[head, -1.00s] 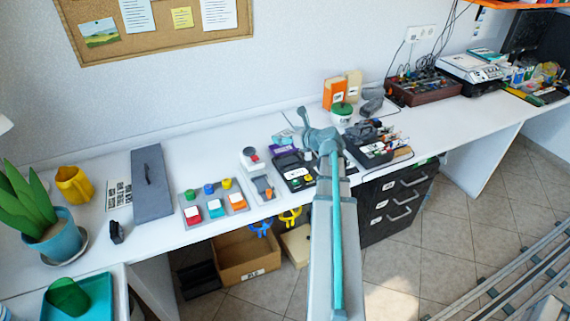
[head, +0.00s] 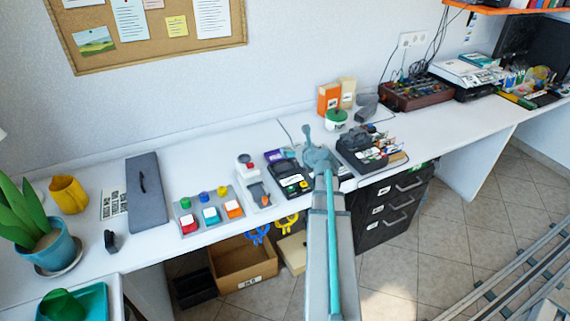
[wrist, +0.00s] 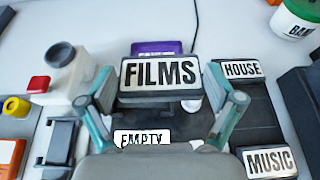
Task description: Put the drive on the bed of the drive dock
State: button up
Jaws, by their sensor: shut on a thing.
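My gripper (wrist: 165,105) is shut on a dark drive (wrist: 158,100) whose white label reads FILMS. The drive is held level between the two teal fingers, facing the wrist camera. Below it in the wrist view lies a white EMPTY label (wrist: 142,137) on a part mostly hidden by the drive and gripper. Dark pieces labelled HOUSE (wrist: 242,69) and MUSIC (wrist: 269,160) lie to the right. In the head view my gripper (head: 318,160) is over the bench beside a dark unit (head: 288,176). I cannot tell which part is the dock's bed; the drive is hidden there.
A white device with a red button (wrist: 39,84) stands close on the left. A purple box (wrist: 160,47) is behind the drive. A green-lidded tub (head: 335,120) and a dark tray of small items (head: 372,158) stand nearby.

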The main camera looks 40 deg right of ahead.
send_over(285, 170)
jog(key=f, duration=0.4)
jog(key=shift+d+f, duration=0.1)
jog(key=shift+d, duration=0.25)
jog(key=f, duration=0.3)
jog(key=shift+w+a, duration=0.15)
jog(key=shift+a, duration=0.05)
jog(key=shift+f, duration=0.35)
jog(key=shift+f+b, duration=0.3)
jog(key=o, duration=1)
jog(key=shift+c, duration=0.2)
jog(key=shift+r, duration=0.3)
jog(key=v, duration=1.2)
